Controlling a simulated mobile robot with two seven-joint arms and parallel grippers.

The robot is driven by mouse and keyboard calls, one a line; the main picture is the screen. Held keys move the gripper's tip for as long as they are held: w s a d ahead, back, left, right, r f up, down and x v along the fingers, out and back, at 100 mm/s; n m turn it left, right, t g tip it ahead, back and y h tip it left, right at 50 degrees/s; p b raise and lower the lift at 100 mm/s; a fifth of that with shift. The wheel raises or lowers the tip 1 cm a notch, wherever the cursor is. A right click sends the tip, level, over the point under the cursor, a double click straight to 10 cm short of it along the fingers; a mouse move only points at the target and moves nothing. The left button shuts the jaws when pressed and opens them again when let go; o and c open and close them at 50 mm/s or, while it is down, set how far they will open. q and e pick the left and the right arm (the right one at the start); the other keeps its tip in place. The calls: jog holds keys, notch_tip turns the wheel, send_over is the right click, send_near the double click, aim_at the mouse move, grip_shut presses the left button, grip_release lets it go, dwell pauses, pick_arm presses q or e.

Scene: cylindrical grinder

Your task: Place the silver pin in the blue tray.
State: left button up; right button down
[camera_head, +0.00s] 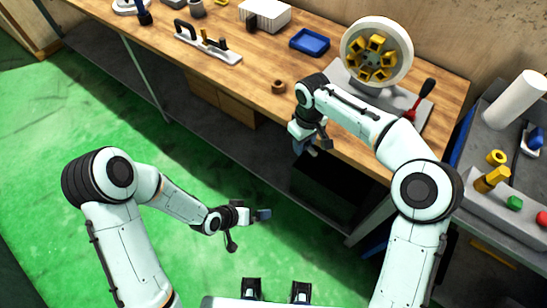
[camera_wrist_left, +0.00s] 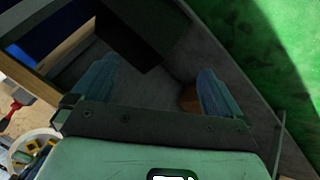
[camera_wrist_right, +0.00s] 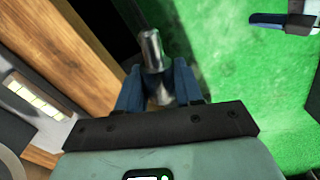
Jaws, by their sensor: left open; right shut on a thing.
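The silver pin (camera_wrist_right: 152,52) is a shiny metal cylinder in the right wrist view. My right gripper (camera_wrist_right: 158,88) is shut on it, and the pin sticks out past the blue fingertips. In the head view my right gripper (camera_head: 308,148) hangs at the front edge of the workbench, and I cannot make out the pin there. The blue tray (camera_head: 309,41) lies on the bench, behind my right gripper and left of the grinding wheel; no pin shows in it. My left gripper (camera_head: 249,228) is open and empty over the green floor; its spread fingers show in the left wrist view (camera_wrist_left: 158,90).
The grinder wheel (camera_head: 376,52) with yellow blocks stands right of the tray. A small brown ring (camera_head: 278,87) lies near the bench's front edge. Bare wood lies between ring and tray.

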pick_arm(q)
jog(key=w+d+r+m+t+h, duration=0.1)
jog(key=w+d+r+m+t, duration=0.15)
jog(key=r, duration=0.45)
jog(key=w+d+r+m+t+h, duration=0.1)
jog(key=w+r+m+h, duration=0.15)
jog(key=r, duration=0.45)
jog(key=m+h, duration=0.2)
jog(key=m, duration=0.2)
send_near(309, 149)
jog(key=shift+y, duration=0.25)
jog(key=x, duration=0.8)
jog(key=shift+w+d, duration=0.3)
jog(key=shift+w, duration=0.05)
jog(key=shift+c, duration=0.3)
jog(key=c, duration=1)
jog(key=shift+s+d+r+m, duration=0.1)
jog(key=shift+m, duration=0.2)
pick_arm(e)
jog(key=c, duration=0.7)
grip_release()
jog(key=shift+o, duration=0.2)
jog(key=shift+a, duration=0.1)
